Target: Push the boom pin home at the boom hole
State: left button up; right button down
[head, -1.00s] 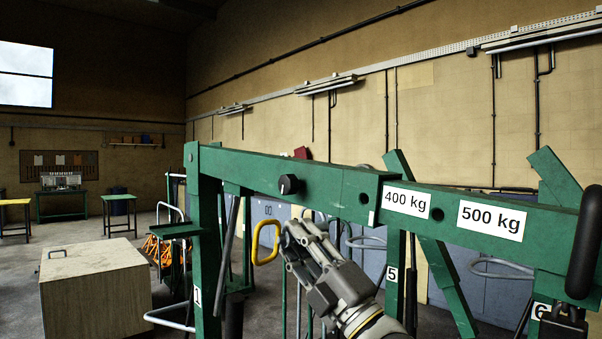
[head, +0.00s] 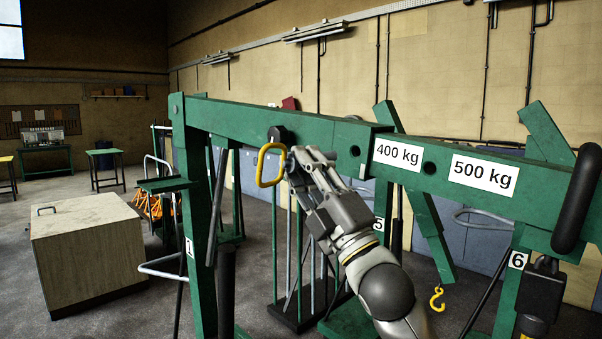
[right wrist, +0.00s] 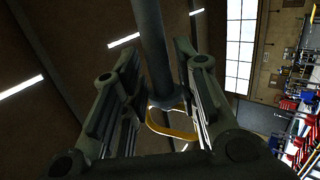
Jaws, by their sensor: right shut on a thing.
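The boom pin shows by its yellow loop handle (head: 262,168) in the head view, at the fingertips of my right gripper (head: 288,168). In the right wrist view, its dark rod (right wrist: 152,45) runs between the two fingers, with a collar and the yellow loop at its lower end. My right gripper is shut on the pin. The green boom (head: 325,133) crosses behind it, and the loop overlaps the boom's lower edge in the picture. A dark boom hole (head: 355,151) lies left of the 400 kg label; another hole (head: 429,168) lies right of it.
Green posts (head: 195,235) stand below the boom. A yellow hook (head: 437,299) hangs at lower right. A wooden box (head: 88,245) stands at left on open floor.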

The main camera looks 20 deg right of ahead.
aim_at(332, 159)
jog(key=d, duration=0.2)
jog(key=w+d, duration=0.1)
jog(key=d, duration=0.1)
jog(key=shift+w+d+r, duration=0.1)
jog(key=shift+w+d, duration=0.1)
jog(key=shift+d, duration=0.2)
dwell(0.5)
dwell(0.9)
jog(key=shift+w+d, duration=0.2)
jog(key=shift+d, duration=0.35)
jog(key=shift+w+d, duration=0.15)
jog(key=shift+d, duration=0.35)
